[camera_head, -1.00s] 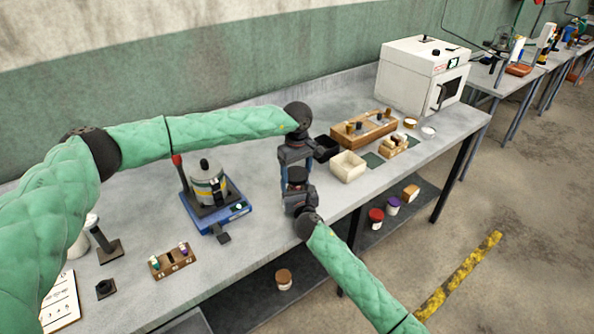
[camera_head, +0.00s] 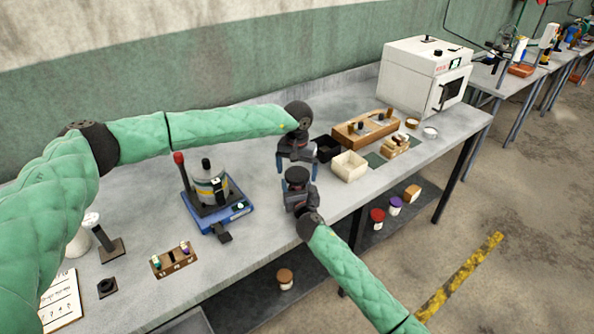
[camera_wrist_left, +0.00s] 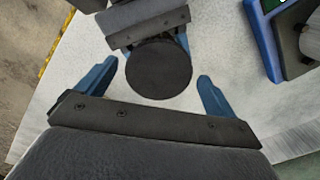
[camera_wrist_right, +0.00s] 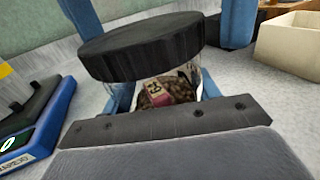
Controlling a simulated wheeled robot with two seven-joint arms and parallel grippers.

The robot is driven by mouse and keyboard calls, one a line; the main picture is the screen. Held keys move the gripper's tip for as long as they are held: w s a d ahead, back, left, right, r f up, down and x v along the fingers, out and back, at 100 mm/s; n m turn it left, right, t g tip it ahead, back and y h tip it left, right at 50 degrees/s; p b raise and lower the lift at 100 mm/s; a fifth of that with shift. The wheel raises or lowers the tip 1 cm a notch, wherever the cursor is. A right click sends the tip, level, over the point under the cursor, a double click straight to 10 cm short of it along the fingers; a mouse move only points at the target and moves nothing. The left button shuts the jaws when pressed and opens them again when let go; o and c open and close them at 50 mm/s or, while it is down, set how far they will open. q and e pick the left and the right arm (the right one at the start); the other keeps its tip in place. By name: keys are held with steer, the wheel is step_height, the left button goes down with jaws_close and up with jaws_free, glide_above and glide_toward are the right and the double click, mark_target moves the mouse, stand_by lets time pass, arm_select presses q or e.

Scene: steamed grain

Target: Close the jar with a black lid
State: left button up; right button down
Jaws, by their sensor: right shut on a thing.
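The black lid (camera_head: 297,174) sits on top of a clear glass jar (camera_wrist_right: 172,88) with dark brown grains and a pink label inside. In the right wrist view the lid (camera_wrist_right: 140,45) covers the jar's mouth; I cannot tell how tightly it sits. My left gripper (camera_head: 298,165) is open just above, pointing down. In the left wrist view its blue fingers stand apart on either side of the round lid (camera_wrist_left: 158,68), not touching it.
A blue scale (camera_head: 222,213) with a metal pot (camera_head: 208,188) stands left of the grippers. A cream box (camera_head: 349,166), a black box and a wooden rack (camera_head: 364,130) lie to the right. A small vial rack (camera_head: 173,261) is near the front edge. Bare bench lies behind the grippers.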

arm_select(q)
steer(key=shift+r, duration=0.1)
steer(key=shift+s+r, duration=0.1)
steer(key=shift+r, duration=2)
